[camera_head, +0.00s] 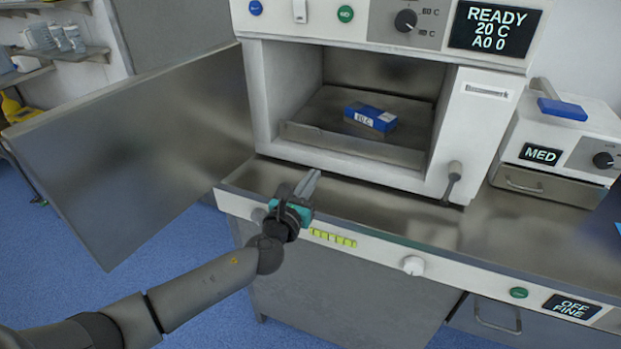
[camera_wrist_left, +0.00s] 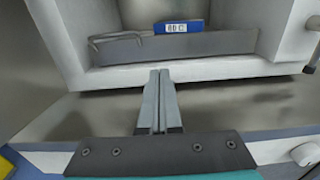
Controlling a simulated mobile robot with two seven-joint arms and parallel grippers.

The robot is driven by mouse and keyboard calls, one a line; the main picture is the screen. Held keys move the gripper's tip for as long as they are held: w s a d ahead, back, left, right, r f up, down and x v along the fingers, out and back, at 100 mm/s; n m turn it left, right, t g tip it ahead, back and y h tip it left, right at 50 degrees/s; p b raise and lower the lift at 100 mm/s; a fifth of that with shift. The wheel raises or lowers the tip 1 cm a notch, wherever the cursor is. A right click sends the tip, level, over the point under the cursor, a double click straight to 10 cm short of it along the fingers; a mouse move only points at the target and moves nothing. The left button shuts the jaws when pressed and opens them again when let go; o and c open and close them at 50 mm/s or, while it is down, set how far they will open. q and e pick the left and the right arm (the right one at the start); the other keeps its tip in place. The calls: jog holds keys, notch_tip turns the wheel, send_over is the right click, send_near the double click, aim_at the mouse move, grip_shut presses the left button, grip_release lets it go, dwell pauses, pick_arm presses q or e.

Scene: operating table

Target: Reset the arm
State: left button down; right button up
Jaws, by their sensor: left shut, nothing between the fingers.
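My left gripper (camera_head: 307,184) is over the front edge of the steel counter, in front of the open oven-like chamber. Its fingers are shut and empty; they also show closed together in the left wrist view (camera_wrist_left: 159,78). The chamber door (camera_head: 140,150) stands wide open to the left. My right gripper is in neither view.
The machine's display (camera_head: 494,27) reads "READY 20 C A0 0". A white unit marked MED (camera_head: 560,140) stands on the right of the counter (camera_head: 480,228). A door handle (camera_head: 452,182) sticks out at the chamber's right. Blue floor is free at lower left.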

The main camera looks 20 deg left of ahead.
pick_arm(q)
jog(key=s+a+f+n+g+y, duration=0.15)
jog(key=s+f+n+g, duration=0.25)
jog(key=s+n, duration=0.65)
jog(key=s+f+n+g+y, duration=0.4)
jog(key=s+n, duration=0.3)
jog(key=n, duration=0.7)
jog(key=s+d+f+n+g+h, duration=0.25)
jog(key=s+n, duration=0.25)
jog(key=s, duration=0.3)
jog(key=s+d+f+n+g+h, duration=0.1)
jog(key=s+d+n+g+h, duration=0.3)
jog(key=s, duration=0.5)
notch_tip(320, 180, down, 21)
jog(key=s+a+g+y, duration=0.1)
jog(key=s+a+f+g, duration=0.1)
jog(key=s+a+f, duration=0.2)
jog(key=s+f, duration=1.1)
jog(key=shift+s+f+y+b, duration=0.3)
jog(key=shift+s+f, duration=0.05)
jog(key=shift+s, duration=0.65)
